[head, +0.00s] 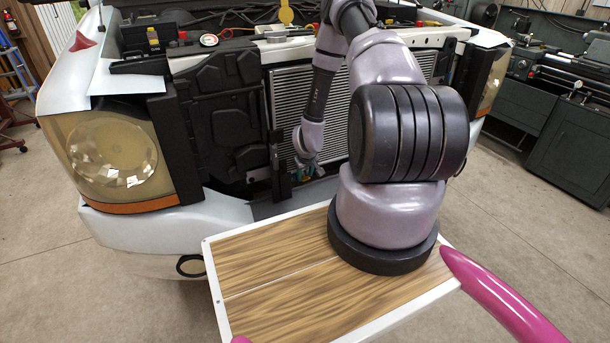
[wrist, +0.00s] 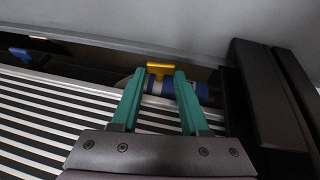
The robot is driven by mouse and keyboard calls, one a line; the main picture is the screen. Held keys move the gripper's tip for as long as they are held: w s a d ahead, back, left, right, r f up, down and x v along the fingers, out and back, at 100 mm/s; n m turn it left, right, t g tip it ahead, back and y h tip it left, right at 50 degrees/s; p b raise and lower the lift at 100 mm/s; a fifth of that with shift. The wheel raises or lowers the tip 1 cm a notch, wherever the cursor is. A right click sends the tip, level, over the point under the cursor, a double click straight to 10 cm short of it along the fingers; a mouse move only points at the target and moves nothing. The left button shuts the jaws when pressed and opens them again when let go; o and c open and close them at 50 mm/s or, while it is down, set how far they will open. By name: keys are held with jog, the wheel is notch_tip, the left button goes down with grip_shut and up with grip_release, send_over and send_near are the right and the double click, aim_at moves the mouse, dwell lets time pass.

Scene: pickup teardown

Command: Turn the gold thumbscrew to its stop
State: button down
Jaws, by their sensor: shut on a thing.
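The gold thumbscrew (wrist: 159,68) shows in the wrist view as a small gold T-shaped head at the top centre, between and just beyond the teal fingertips. A blue cylindrical part (wrist: 201,91) lies just below and behind it, partly covered by the fingers. My gripper (wrist: 158,77) has its two teal fingers on either side of the gold head, shut on it. In the head view my gripper (head: 305,171) is low in front of the radiator, near its lower left corner. The thumbscrew cannot be made out there.
The radiator's (wrist: 45,115) striped fins fill the left of the wrist view. A dark upright block (wrist: 262,95) stands close on the right. A pale panel (wrist: 130,22) spans the top. A second blue part (wrist: 20,54) sits at far left. The headlight (head: 112,152) is left of the arm.

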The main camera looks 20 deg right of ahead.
jog(key=shift+d+y, duration=0.25)
jog(key=shift+y, duration=0.65)
jog(key=shift+c, duration=2)
grip_release()
jog(key=shift+r, duration=0.15)
jog(key=v, duration=1)
jog(key=shift+r, duration=0.3)
jog(key=shift+s, duration=0.1)
